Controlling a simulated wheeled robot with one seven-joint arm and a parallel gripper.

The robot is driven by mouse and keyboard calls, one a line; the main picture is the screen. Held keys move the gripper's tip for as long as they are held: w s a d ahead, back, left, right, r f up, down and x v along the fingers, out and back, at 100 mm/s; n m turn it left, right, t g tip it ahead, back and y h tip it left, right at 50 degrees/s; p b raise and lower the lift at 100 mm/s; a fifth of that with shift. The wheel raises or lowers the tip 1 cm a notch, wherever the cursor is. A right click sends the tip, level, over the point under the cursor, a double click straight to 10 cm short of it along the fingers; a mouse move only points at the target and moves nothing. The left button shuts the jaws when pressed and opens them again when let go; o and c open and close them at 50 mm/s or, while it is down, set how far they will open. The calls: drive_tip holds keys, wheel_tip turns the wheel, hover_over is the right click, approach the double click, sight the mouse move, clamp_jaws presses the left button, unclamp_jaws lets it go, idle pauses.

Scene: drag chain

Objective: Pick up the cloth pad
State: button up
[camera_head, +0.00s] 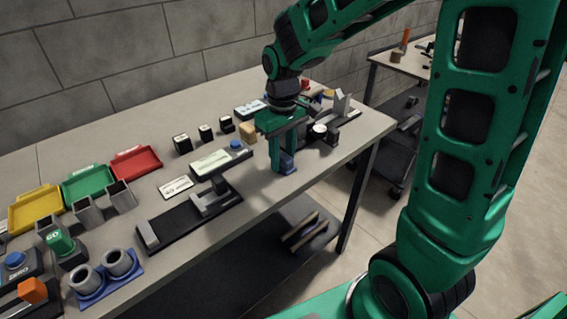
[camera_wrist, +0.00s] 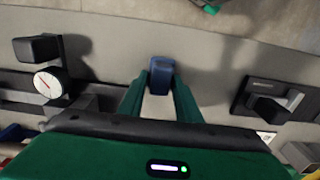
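A small blue pad (camera_head: 287,160), which I take to be the cloth pad, is at the table's front edge, below my gripper. In the wrist view the blue pad (camera_wrist: 161,68) lies between and just beyond the fingertips. My gripper (camera_wrist: 160,80) points down with its green fingers apart, one on each side of the pad. In the head view the gripper (camera_head: 284,148) hides part of the pad.
A dial gauge (camera_wrist: 47,84) on a dark stand is on one side of my gripper; a dark fixture with a slide (camera_head: 210,200) is on the other. Black blocks (camera_head: 205,132) and a tan block (camera_head: 247,128) stand behind. Coloured trays (camera_head: 88,181) are at the far left.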

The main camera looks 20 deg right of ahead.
sight(281, 156)
drive_tip(key=shift+r, duration=0.4)
drive_tip(key=r, duration=0.3)
drive_tip(key=shift+s+a+r, duration=0.1)
drive_tip(key=shift+a+r, duration=0.2)
drive_tip(key=shift+r, duration=0.1)
drive_tip(key=s+a+r, duration=0.3)
drive_tip(key=a+r, duration=0.3)
drive_tip(key=a, duration=0.4)
drive_tip(key=shift+s+a+r, duration=0.2)
drive_tip(key=shift+s, duration=0.2)
drive_tip(key=shift+o, duration=0.5)
